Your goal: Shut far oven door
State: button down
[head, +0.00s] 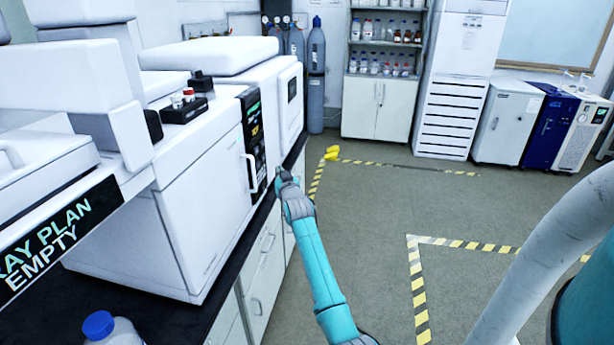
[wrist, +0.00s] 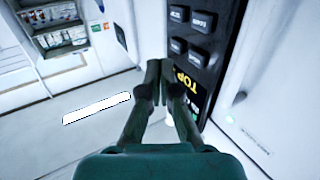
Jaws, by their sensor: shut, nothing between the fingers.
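In the head view a white oven door (head: 204,190) with a pale upright handle (head: 251,173) fronts the instrument on the dark bench. It looks flush with the body, but I cannot tell whether it is fully shut. Beyond its black control panel (head: 254,135) is another white front (head: 290,97) with a dark window; I cannot tell which is the far oven door. My gripper (head: 283,174) is shut and empty, in front of the bench edge, right of the handle. In the wrist view my gripper (wrist: 158,65) is beside a black keypad panel (wrist: 192,45); contact is unclear.
White cabinet fronts (head: 262,280) run below the bench. A small black vial rack (head: 184,110) sits on the instrument. A blue-capped bottle (head: 99,326) is at near left. Grey floor (head: 370,215) with yellow-black tape is clear to the right. Gas cylinders (head: 316,75) stand behind.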

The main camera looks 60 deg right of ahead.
jog(key=s+d, duration=0.3)
jog(key=s, duration=0.5)
jog(key=s+a+f+n+y, duration=0.1)
jog(key=s+a+f, duration=0.1)
jog(key=a+f, duration=0.55)
jog(key=s+a+f+y, duration=0.1)
jog(key=a+f, duration=0.4)
jog(key=a, duration=0.5)
jog(key=s+a+f+n+y, duration=0.1)
jog(key=s+a+f, duration=0.25)
jog(key=a, duration=0.25)
jog(key=s+a+f+t+y, duration=0.1)
jog(key=s+a+f, duration=0.1)
jog(key=s+a, duration=0.35)
jog(key=s+a+f+n+y, duration=0.1)
jog(key=s+a+f, duration=0.15)
jog(key=a, duration=0.55)
jog(key=s+a+n+y, duration=0.2)
jog(key=s+a+y, duration=0.1)
jog(key=s+a, duration=1.1)
jog(key=s+a+r+n+y, duration=0.1)
jog(key=s+a+r, duration=0.1)
jog(key=s+r, duration=0.3)
jog(key=s+a+r+n+y, duration=0.2)
jog(key=s+r, duration=0.3)
jog(key=s, duration=0.6)
jog(key=shift+s+a+y, duration=0.3)
jog(key=shift+s+a, duration=0.05)
jog(key=shift+a, duration=0.45)
